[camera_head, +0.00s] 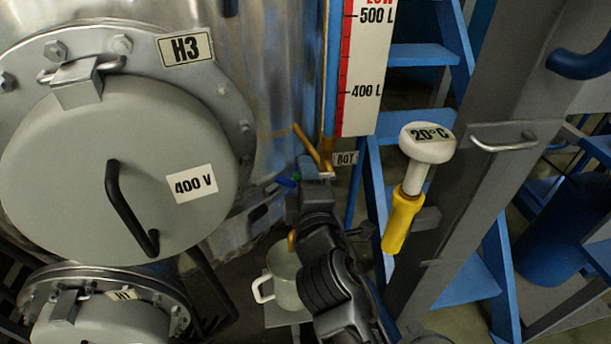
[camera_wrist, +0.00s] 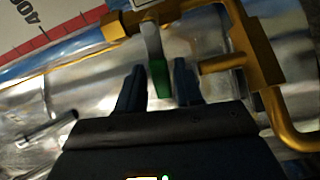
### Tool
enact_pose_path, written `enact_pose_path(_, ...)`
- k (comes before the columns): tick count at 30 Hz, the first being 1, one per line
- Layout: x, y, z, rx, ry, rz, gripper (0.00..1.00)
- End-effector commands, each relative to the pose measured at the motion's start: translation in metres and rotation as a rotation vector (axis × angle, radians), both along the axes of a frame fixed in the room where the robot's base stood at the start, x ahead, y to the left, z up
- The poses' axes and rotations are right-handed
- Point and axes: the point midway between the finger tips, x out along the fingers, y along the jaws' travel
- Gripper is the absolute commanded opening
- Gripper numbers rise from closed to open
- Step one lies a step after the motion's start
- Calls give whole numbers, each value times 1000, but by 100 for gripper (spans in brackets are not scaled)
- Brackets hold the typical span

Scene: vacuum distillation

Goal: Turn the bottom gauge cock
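The bottom gauge cock shows in the wrist view as brass pipework (camera_wrist: 258,70) with a pale lever ending in a green grip (camera_wrist: 159,78). My gripper (camera_wrist: 158,84) is open, with one dark blue finger on each side of the green grip. Narrow gaps seem to show on both sides, so the fingers look apart from it. In the head view, my gripper (camera_head: 298,174) is at the brass pipe (camera_head: 308,146), left of the "BOT" label (camera_head: 345,158). My arm hides much of the cock there.
The level scale (camera_head: 358,70) stands above the cock. The H3 vessel's round cover (camera_head: 85,180) is at the left. A pale mug-like vessel (camera_head: 284,280) is below my gripper. A white and yellow 20°C thermometer (camera_head: 428,143) and blue steps (camera_head: 420,54) are at the right.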

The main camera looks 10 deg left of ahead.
Motion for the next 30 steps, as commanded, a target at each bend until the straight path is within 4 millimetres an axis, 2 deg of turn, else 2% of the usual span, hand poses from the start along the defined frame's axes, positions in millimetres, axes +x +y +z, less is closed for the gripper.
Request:
enact_pose_path(20,-1,0,-4,36,21,0,45)
enact_pose_path(26,0,-2,9,276,86,3,45)
enact_pose_path(30,2,-9,22,531,157,3,45)
